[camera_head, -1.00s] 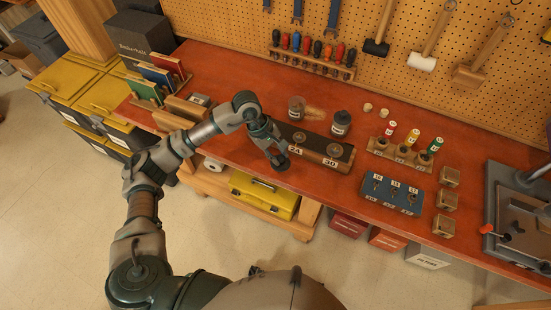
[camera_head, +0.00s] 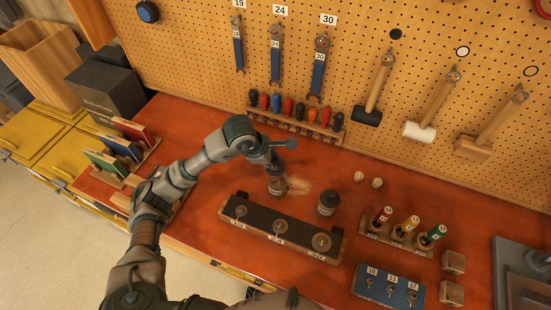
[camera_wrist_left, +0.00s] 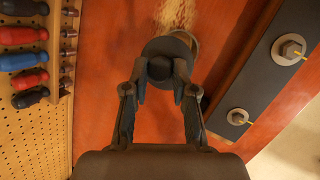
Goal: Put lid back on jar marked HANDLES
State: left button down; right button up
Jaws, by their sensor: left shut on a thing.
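My left gripper (camera_head: 270,165) is just above a clear brownish jar (camera_head: 277,185) on the red bench. In the left wrist view the gripper (camera_wrist_left: 160,75) is shut on a dark round lid (camera_wrist_left: 167,48) by its knob. The lid overlaps the pale rim of the jar (camera_wrist_left: 190,40) behind it, slightly off to one side. I cannot tell whether lid and jar touch. The jar has a pale label, too small to read. A second jar (camera_head: 328,202), with its dark lid on, stands to the right. My right gripper is not in view.
A rack with bolts and nuts (camera_head: 262,236) lies in front of the jars. Crumbs (camera_head: 298,185) are spread between the jars. Screwdrivers (camera_head: 295,116) stand in a rack behind.

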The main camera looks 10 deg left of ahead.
pick_arm(q)
jog(key=f, duration=0.1)
jog(key=d+f+b, duration=0.1)
jog(key=f, duration=0.1)
jog(key=f+b, duration=0.1)
jog(key=shift+w+d+f, duration=0.1)
jog(key=shift+d+f, duration=0.15)
jog(key=shift+f, duration=0.15)
jog(key=shift+d+f+b, duration=0.1)
jog(key=shift+f+b, duration=0.15)
jog(key=shift+b, duration=0.25)
jog(key=shift+f, duration=0.25)
jog(key=shift+a+f, duration=0.1)
jog(key=shift+a, duration=0.7)
jog(key=shift+d+b, duration=0.3)
jog(key=shift+d, duration=0.35)
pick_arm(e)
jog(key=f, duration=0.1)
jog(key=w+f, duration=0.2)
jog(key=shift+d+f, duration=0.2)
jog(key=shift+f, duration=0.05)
pick_arm(q)
jog(key=shift+a, duration=0.6)
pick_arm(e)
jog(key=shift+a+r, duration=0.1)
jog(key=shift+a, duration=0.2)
pick_arm(q)
jog(key=shift+d, duration=0.15)
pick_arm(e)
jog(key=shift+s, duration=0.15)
